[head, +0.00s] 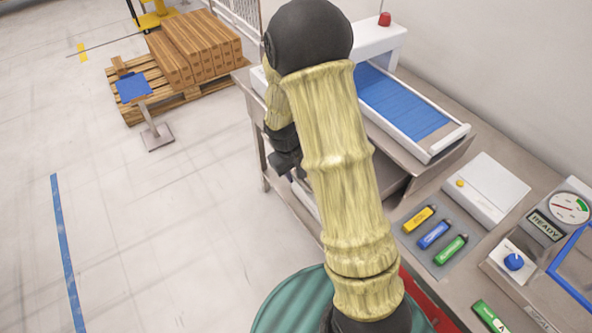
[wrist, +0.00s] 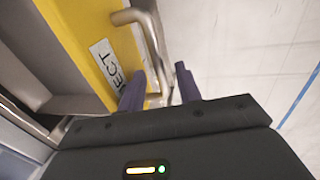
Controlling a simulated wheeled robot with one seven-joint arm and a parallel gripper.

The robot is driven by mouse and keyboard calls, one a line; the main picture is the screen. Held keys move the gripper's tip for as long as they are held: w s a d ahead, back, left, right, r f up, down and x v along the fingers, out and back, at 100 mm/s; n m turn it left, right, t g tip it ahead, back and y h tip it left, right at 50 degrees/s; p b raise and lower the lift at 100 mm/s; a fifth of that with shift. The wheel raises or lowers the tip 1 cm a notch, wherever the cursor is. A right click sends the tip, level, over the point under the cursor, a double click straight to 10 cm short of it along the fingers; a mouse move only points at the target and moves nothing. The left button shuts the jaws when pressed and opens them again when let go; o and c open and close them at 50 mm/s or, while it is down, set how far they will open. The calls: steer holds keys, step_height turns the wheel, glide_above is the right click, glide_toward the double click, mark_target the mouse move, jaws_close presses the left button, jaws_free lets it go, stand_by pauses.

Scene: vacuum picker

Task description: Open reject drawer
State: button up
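In the wrist view the reject drawer (wrist: 88,35) shows a yellow front with a white label (wrist: 104,62), on which the letters "ECT" can be read. A bent grey metal bar handle (wrist: 150,40) stands out from this front. My gripper (wrist: 160,88) has its two purple fingers apart, one on each side of the handle's near end, with small gaps visible. In the head view my gripper (head: 284,168) is low beside the left edge of the steel bench. My arm hides the drawer there, and I cannot tell how far it is out.
The bench carries a conveyor with a blue belt (head: 405,105), a white box (head: 487,190), several coloured tubes (head: 434,234) and a gauge (head: 568,208). The floor at left is clear.

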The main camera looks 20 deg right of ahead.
steer(key=s+a+r, duration=0.1)
steer(key=a+r, duration=0.2)
steer(key=r, duration=1.4)
steer(key=shift+b, duration=0.3)
steer(key=s+d+f+m+t+y, duration=0.1)
steer(key=s+f, duration=0.4)
steer(key=s, duration=0.8)
steer(key=d+m+y, duration=0.1)
steer(key=m, duration=0.1)
steer(key=shift+f+m+t, duration=0.15)
steer(key=shift+m+t, duration=0.15)
steer(key=shift+t, duration=0.1)
